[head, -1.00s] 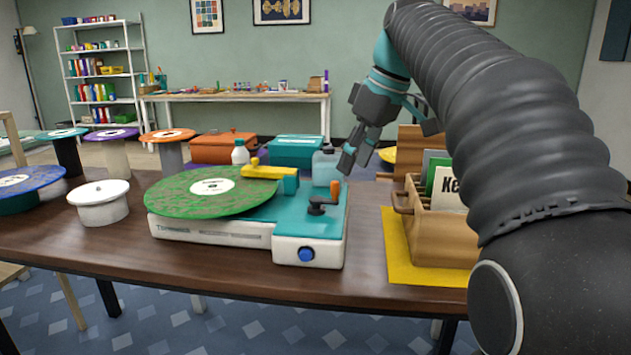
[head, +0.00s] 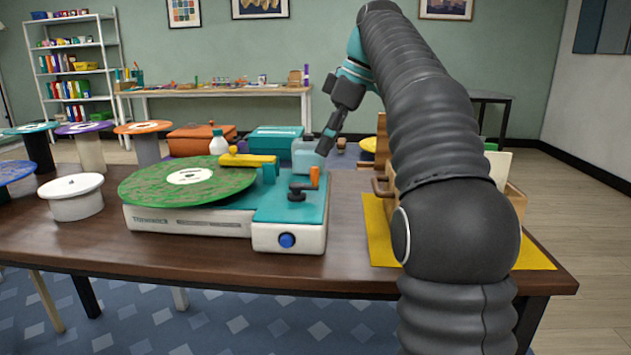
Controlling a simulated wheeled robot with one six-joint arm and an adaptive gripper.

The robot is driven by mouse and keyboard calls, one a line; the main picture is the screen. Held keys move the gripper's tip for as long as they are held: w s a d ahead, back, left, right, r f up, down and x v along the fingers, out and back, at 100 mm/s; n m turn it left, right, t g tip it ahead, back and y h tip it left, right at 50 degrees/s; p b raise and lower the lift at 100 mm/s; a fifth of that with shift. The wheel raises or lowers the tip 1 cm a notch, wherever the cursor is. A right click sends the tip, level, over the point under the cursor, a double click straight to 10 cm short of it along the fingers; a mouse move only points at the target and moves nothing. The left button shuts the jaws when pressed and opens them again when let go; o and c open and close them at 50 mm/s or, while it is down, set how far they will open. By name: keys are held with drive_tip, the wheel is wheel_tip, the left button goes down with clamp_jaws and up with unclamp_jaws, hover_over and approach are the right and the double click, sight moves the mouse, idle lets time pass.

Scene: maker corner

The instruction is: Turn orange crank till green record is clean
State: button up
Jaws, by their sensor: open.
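The green record (head: 150,187) lies on the white and teal cleaning machine (head: 290,238) and its surface looks speckled. A yellow arm (head: 247,159) reaches over the record's rear edge. The orange crank (head: 315,177) stands upright on a dark lever (head: 297,191) on the machine's right part. My gripper (head: 326,145) points down and to the left, above and slightly behind the crank handle, apart from it as far as I can tell. It is open and empty; its fingers overlap in this view.
A white lidded pot (head: 75,198) and several record stands are at left. A white bottle (head: 219,143) and a teal box (head: 275,140) stand behind the machine. A wooden record crate (head: 512,199) on a yellow mat (head: 379,240) is at right, partly hidden by my arm.

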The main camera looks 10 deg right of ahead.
sight(316, 167)
drive_tip(key=b+x, duration=0.2)
drive_tip(key=x, duration=0.5)
drive_tip(key=shift+f, duration=0.1)
clamp_jaws()
